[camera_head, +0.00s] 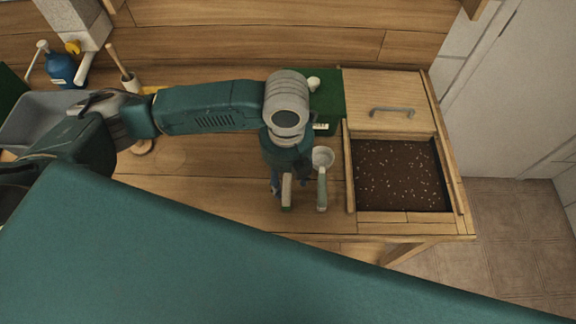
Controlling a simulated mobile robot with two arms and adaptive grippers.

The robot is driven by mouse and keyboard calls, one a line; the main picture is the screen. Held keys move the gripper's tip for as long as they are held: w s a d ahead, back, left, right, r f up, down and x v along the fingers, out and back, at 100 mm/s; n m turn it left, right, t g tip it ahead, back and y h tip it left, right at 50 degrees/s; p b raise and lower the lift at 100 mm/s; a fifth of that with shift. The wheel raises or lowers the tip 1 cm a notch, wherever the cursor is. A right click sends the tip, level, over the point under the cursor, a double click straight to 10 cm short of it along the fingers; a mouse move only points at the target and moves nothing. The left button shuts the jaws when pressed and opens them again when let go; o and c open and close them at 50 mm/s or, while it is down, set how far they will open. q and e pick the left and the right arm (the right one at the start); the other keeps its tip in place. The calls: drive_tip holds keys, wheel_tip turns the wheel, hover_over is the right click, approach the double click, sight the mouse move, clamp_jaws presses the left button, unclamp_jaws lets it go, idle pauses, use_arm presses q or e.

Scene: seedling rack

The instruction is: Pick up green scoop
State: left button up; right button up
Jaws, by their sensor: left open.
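The green scoop (322,190) lies on the wooden bench, just left of the soil box. Its round, pale grey cup (323,157) is toward the back, and its narrow pale green handle runs toward the front edge. My left gripper (284,190) points down over the bench, close to the left of the scoop's handle. It is open and does not hold the scoop. Part of its fingers is hidden by my wrist. My right gripper is not in view.
A soil box (400,175) with a handled wooden lid (388,100) stands at right. A green box (327,95) sits behind the scoop. A grey tub (40,118) and blue spray bottle (60,68) are at far left. The bench's front edge is close.

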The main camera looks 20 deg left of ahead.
sight(284, 185)
use_arm(q)
drive_tip(key=f, duration=0.1)
drive_tip(key=f+p, duration=0.1)
drive_tip(key=f, duration=0.2)
drive_tip(key=shift+a+f, duration=0.3)
drive_tip(key=shift+a, duration=0.1)
drive_tip(key=shift+f, duration=0.2)
drive_tip(key=shift+w+f, duration=0.1)
drive_tip(key=shift+c, duration=0.8)
clamp_jaws()
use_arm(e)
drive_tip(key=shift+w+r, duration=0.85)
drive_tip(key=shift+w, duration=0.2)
